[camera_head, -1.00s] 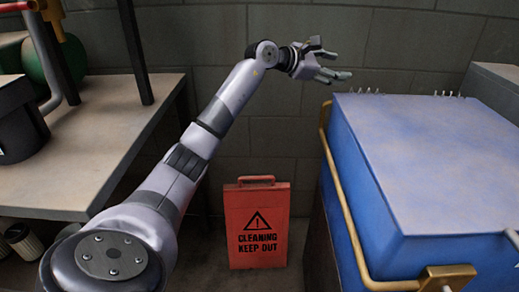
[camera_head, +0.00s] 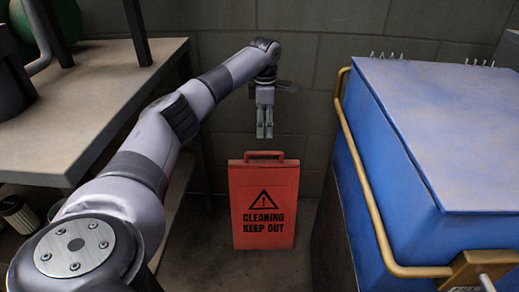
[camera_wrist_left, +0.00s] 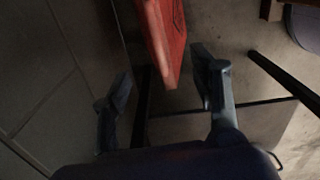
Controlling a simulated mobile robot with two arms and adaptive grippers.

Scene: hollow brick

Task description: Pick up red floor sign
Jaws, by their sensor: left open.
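The red floor sign (camera_head: 263,205) stands upright on the floor against the back wall, between the workbench and the blue chest. It has a handle on top and reads "CLEANING KEEP OUT". My left gripper (camera_head: 264,136) points down just above the sign's handle, apart from it. In the left wrist view the sign (camera_wrist_left: 164,38) shows as a red slab beyond the fingers, and my left gripper (camera_wrist_left: 160,88) is open and empty, with the sign's near end in line with the gap between the fingers. My right gripper is not in view.
A workbench (camera_head: 110,90) with a dark object on it stands at the left. A blue chest (camera_head: 395,160) with a yellow rail (camera_head: 365,190) stands at the right. The grey block wall (camera_head: 330,60) is close behind the sign. A strip of floor (camera_head: 245,268) in front of the sign is clear.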

